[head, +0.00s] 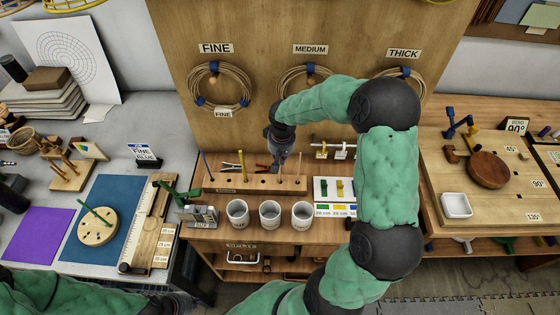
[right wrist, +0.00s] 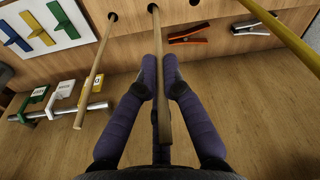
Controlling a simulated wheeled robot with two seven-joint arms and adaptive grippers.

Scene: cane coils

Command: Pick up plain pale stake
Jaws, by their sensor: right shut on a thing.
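My right gripper (head: 278,160) is at the wooden rack (head: 232,182) below the coils. In the right wrist view its dark purple fingers (right wrist: 161,85) are shut on a plain pale stake (right wrist: 158,45). The stake's far end meets a hole in the rack; I cannot tell whether it is inside. Another pale stake (right wrist: 93,75) stands in a neighbouring hole, apart from the fingers. A yellow stake (right wrist: 285,38) stands on the other side and shows in the head view (head: 243,166).
Orange-handled pliers (right wrist: 200,34) lie close to the held stake. Three cups, the middle one (head: 270,213) among them, stand before the rack. A white board with coloured clips (head: 322,190) is to the right. Wire-like cane coils (head: 219,86) hang on the back panel.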

